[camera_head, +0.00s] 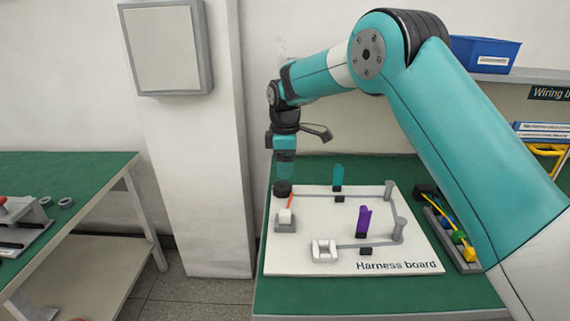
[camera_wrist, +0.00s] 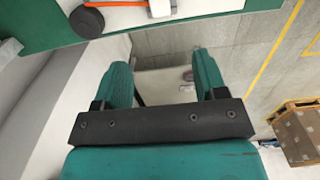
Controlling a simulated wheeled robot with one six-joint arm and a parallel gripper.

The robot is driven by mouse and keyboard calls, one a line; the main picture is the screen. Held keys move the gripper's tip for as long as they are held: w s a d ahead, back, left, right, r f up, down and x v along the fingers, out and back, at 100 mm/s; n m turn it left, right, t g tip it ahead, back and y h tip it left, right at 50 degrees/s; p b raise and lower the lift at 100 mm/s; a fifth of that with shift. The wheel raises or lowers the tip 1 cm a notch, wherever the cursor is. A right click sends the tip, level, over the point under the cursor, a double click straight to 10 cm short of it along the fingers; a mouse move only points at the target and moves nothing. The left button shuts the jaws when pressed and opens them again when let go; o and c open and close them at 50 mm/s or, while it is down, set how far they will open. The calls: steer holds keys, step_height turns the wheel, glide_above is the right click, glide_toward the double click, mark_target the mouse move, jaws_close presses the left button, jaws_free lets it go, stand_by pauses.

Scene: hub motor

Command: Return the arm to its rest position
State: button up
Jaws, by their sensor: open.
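My teal arm (camera_head: 455,130) reaches in from the right of the head view and bends down at its far end. My gripper (camera_head: 285,172) hangs over the left back part of the harness board, near a black round piece (camera_head: 283,188). In the wrist view my gripper (camera_wrist: 163,80) has its two teal fingers wide apart with nothing between them. The white harness board (camera_head: 350,262) lies on a green table. Its edge shows at the top of the wrist view (camera_wrist: 210,10). The exact height of the gripper above the board is hard to tell.
On the board stand a purple clip (camera_head: 363,219), a teal clip (camera_head: 338,176), grey posts and a white connector (camera_head: 324,250). A tray of coloured parts (camera_head: 455,240) lies right of it. A pillar (camera_head: 195,150) and another green bench (camera_head: 70,175) are left.

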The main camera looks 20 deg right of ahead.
steer(key=shift+r, duration=0.35)
steer(key=s+a+r+m+y, duration=0.1)
steer(key=s+r+m, duration=0.1)
steer(key=s, duration=1)
steer(key=s+a+r+m+y, duration=0.1)
steer(key=s+r, duration=0.3)
steer(key=s, duration=0.9)
steer(key=s+a+r+m+y, duration=0.2)
steer(key=s+r+m, duration=0.2)
steer(key=s, duration=0.8)
steer(key=shift+s+a, duration=0.3)
steer(key=shift+s, duration=0.05)
